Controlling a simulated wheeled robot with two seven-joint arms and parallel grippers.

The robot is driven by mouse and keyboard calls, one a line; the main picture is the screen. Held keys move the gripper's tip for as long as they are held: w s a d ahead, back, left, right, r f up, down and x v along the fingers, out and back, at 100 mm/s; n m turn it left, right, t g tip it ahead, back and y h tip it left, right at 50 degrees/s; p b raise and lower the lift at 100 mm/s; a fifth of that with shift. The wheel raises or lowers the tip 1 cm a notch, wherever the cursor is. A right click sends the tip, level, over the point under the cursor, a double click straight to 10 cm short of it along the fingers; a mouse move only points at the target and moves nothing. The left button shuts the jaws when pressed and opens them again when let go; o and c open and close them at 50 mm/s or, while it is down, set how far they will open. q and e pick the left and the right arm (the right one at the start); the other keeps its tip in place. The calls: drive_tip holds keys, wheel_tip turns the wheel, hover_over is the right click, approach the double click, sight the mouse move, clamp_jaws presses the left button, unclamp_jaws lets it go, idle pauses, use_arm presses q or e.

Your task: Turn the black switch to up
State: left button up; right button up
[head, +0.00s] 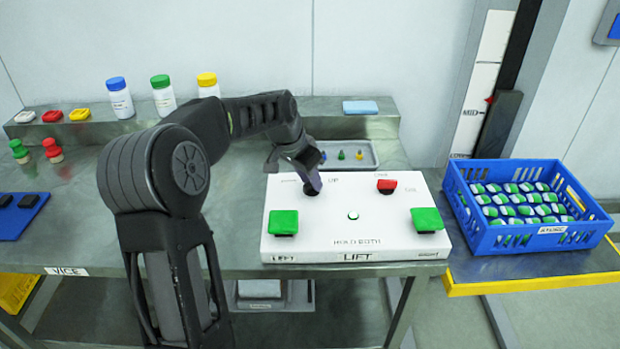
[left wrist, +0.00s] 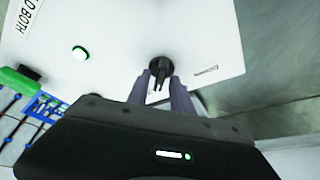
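The black switch (head: 311,189) stands on the white control box (head: 350,255), just left of the "UP" label and mostly hidden by my gripper in the head view. In the left wrist view the switch (left wrist: 160,66) shows as a round black base with a narrow handle. My left gripper (head: 313,184) reaches down over it from behind. In the left wrist view its two fingers (left wrist: 160,90) stand on either side of the handle, with a light gap between them. They look open; contact with the switch is unclear. My right gripper is not in view.
The box also carries a red switch (head: 386,186), two green pads (head: 284,222) (head: 427,219) and a lit green lamp (head: 353,216). A blue crate (head: 545,238) of green-and-white items stands at right. Capped bottles (head: 163,98) stand on the back shelf.

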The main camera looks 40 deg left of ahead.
use_arm(q)
drive_tip(key=shift+o, duration=0.5)
drive_tip(key=v, duration=0.7)
drive_tip(key=shift+r+b, duration=0.35)
drive_tip(key=shift+r, duration=0.05)
drive_tip(key=shift+s, duration=0.15)
